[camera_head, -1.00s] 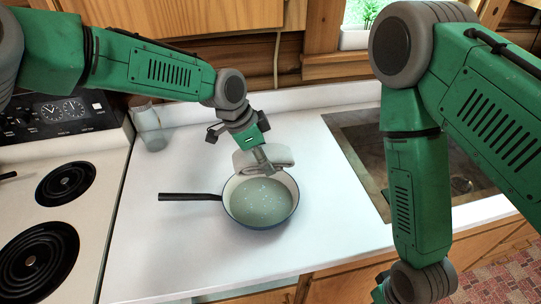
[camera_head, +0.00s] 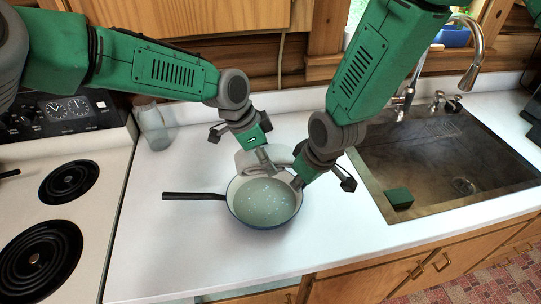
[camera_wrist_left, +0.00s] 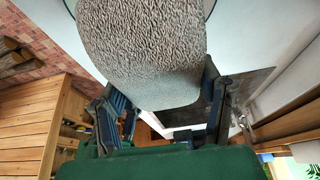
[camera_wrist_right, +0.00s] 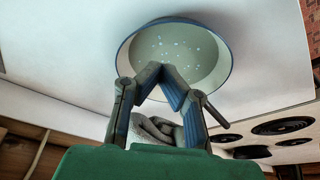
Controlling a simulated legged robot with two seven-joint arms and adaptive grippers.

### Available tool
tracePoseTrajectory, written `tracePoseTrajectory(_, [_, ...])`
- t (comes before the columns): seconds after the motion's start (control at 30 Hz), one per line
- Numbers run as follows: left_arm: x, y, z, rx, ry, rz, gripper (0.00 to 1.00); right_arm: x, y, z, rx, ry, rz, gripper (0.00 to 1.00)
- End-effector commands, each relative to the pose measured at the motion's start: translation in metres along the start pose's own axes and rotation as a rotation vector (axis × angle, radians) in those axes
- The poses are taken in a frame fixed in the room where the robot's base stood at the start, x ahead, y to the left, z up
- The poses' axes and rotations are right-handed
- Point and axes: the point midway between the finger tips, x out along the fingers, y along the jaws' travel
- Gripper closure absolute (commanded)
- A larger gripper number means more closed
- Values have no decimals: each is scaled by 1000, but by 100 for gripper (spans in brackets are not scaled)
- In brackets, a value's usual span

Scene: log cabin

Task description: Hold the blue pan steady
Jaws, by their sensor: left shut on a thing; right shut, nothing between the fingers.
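The blue pan (camera_head: 264,207) has a pale, white-speckled inside and a black handle (camera_head: 193,196) pointing left. It sits flat on the white counter and also shows in the right wrist view (camera_wrist_right: 178,60). My left gripper (camera_head: 264,157) is shut on a grey-white textured pad (camera_wrist_left: 145,50), at the pan's far rim; whether the pad touches the pan is unclear. My right gripper (camera_head: 298,182) is shut and empty, its fingertips at the pan's right rim. In the right wrist view, its fingertips (camera_wrist_right: 162,72) overlap the rim; contact cannot be told.
A stove with black burners (camera_head: 69,181) stands at left. A sink (camera_head: 440,165) with a green sponge (camera_head: 399,198) and a faucet (camera_head: 470,62) is at right. A glass jar (camera_head: 154,127) stands at the back left. The counter (camera_head: 170,250) before the pan is clear.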

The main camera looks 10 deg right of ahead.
Motion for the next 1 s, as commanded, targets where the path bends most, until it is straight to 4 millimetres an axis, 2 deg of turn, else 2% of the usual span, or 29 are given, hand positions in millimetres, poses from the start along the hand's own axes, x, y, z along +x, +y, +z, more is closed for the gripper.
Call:
tracePoseTrajectory(0.5, [2, 0, -4, 0, -4, 0, 63, 42, 4, 14, -4, 4, -1, 100])
tracePoseTrajectory(1.0, [1, 0, -2, 0, -1, -1, 63, 46, 2, 14, -5, 4, 1, 100])
